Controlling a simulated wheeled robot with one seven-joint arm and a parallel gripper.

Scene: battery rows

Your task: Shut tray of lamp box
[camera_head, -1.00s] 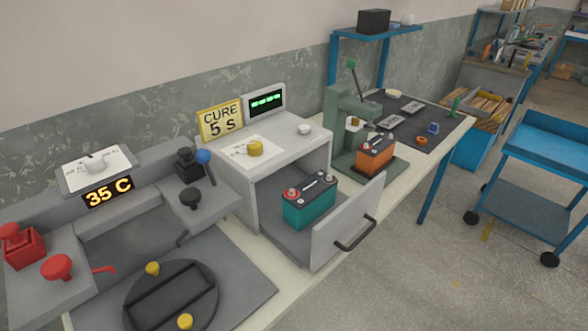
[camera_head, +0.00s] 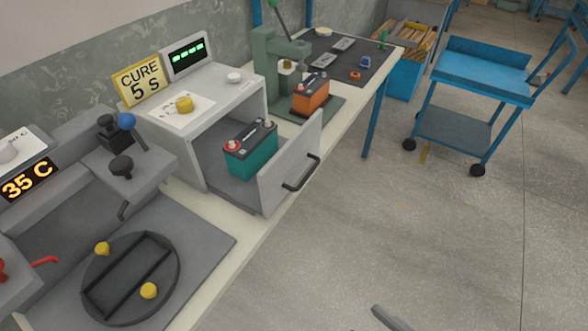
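The lamp box (camera_head: 165,135) is a light grey housing on the bench with an open front. Its tray is pulled out to the right. The tray's upright front panel (camera_head: 279,178) stands clear of the box opening, with a dark bar handle (camera_head: 302,174) on its outer face. A teal battery (camera_head: 250,157) with a dark top and a red terminal cap stands upright in the tray, between panel and box. My gripper is not recognisable in view. A grey piece (camera_head: 391,319) shows at the bottom edge; I cannot tell whether it is part of my arm.
A green press (camera_head: 264,70) with an orange battery (camera_head: 311,97) stands behind the tray. A grey plate with a round dark fixture (camera_head: 130,278) lies at front left. A blue cart (camera_head: 480,72) stands at right. The floor (camera_head: 400,230) before the tray is clear.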

